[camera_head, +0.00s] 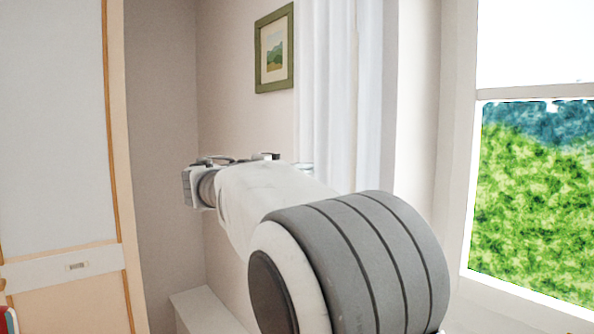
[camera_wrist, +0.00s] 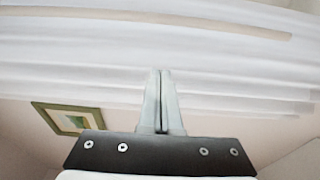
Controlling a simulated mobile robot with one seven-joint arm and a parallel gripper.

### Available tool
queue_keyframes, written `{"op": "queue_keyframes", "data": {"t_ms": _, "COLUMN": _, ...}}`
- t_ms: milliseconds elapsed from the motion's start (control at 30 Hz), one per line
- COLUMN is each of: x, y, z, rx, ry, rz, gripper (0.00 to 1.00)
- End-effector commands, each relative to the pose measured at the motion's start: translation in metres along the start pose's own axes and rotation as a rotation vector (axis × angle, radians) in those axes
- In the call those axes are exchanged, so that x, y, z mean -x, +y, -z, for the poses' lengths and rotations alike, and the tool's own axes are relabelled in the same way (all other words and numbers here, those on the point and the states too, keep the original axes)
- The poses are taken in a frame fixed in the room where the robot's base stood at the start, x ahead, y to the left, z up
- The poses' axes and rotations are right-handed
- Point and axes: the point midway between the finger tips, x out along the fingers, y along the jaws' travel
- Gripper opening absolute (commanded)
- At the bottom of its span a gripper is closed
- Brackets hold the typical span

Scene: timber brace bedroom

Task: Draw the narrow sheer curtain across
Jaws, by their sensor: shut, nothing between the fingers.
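The narrow sheer curtain (camera_head: 327,90) is white and hangs in soft folds, bunched at the left side of the window (camera_head: 530,180). In the wrist view the curtain (camera_wrist: 130,55) fills the upper part as pale bands running across the picture. My gripper (camera_wrist: 161,75) is shut, its two fingers together with nothing between them. The fingertips point at the curtain and overlap it in the picture; I cannot tell whether they touch it. In the head view my arm hides the curtain's lower part, and the fingers do not show clearly.
A green-framed picture (camera_head: 274,48) hangs on the wall left of the curtain; it also shows in the wrist view (camera_wrist: 68,118). A pale wardrobe-like panel (camera_head: 60,130) stands at the left. A low white ledge (camera_head: 205,310) lies below my arm. A beige strip (camera_wrist: 150,18) crosses the wrist view.

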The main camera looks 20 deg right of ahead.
Motion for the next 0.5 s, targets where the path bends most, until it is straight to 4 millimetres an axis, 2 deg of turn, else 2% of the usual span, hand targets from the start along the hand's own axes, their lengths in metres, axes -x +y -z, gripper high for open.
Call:
{"op": "queue_keyframes", "data": {"t_ms": 400, "x": -0.089, "y": 0.001, "z": -0.002, "rx": 0.002, "ry": -0.005, "rz": 0.003, "gripper": 0.00}}
{"op": "queue_keyframes", "data": {"t_ms": 433, "x": -0.092, "y": 0.001, "z": -0.003, "rx": 0.000, "ry": -0.003, "rz": 0.003, "gripper": 0.00}}
{"op": "queue_keyframes", "data": {"t_ms": 500, "x": -0.084, "y": 0.000, "z": -0.013, "rx": -0.001, "ry": 0.001, "rz": 0.003, "gripper": 0.00}}
